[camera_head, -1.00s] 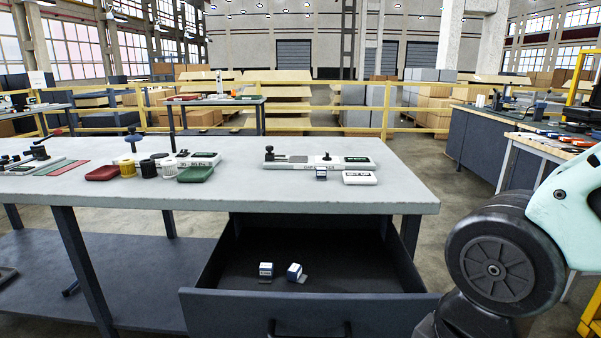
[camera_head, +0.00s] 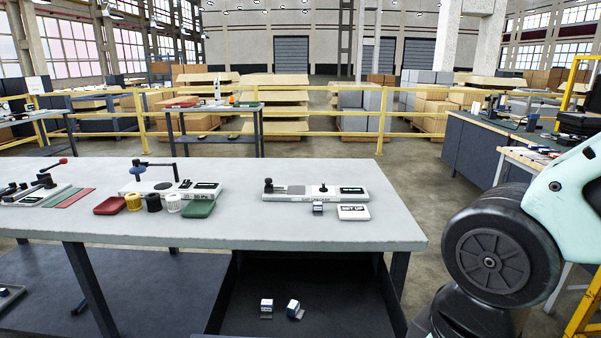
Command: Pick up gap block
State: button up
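Three small blue-and-white blocks are in view, and I cannot tell which one is the gap block. One small block (camera_head: 318,208) sits on the table in front of a long white fixture (camera_head: 315,193). It is just left of a white "SET UP" block (camera_head: 353,212). Two more blocks, a left one (camera_head: 267,304) and a right, turned one (camera_head: 293,307), lie in the open dark drawer (camera_head: 345,312) under the table. Each has a grey tab at its foot. My gripper is out of view; only part of my arm shows at the right.
The grey workbench (camera_head: 250,232) overhangs the back of the drawer. On its left half are a white fixture with a lever (camera_head: 165,188), red (camera_head: 109,206) and green (camera_head: 199,208) trays, and yellow, black and white knurled pieces.

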aim_at(317, 205)
jog(key=u, duration=0.35)
jog(key=i+l+u, duration=0.15)
jog(key=u, duration=0.35)
jog(key=i+l+u, duration=0.15)
jog(key=l+u, duration=0.15)
jog(key=u, duration=0.2)
jog(key=l+u, duration=0.3)
jog(key=u, duration=0.2)
jog(key=i+l+u, duration=0.15)
jog(key=l, duration=0.8)
jog(key=l+u, duration=0.2)
jog(key=l, duration=0.75)
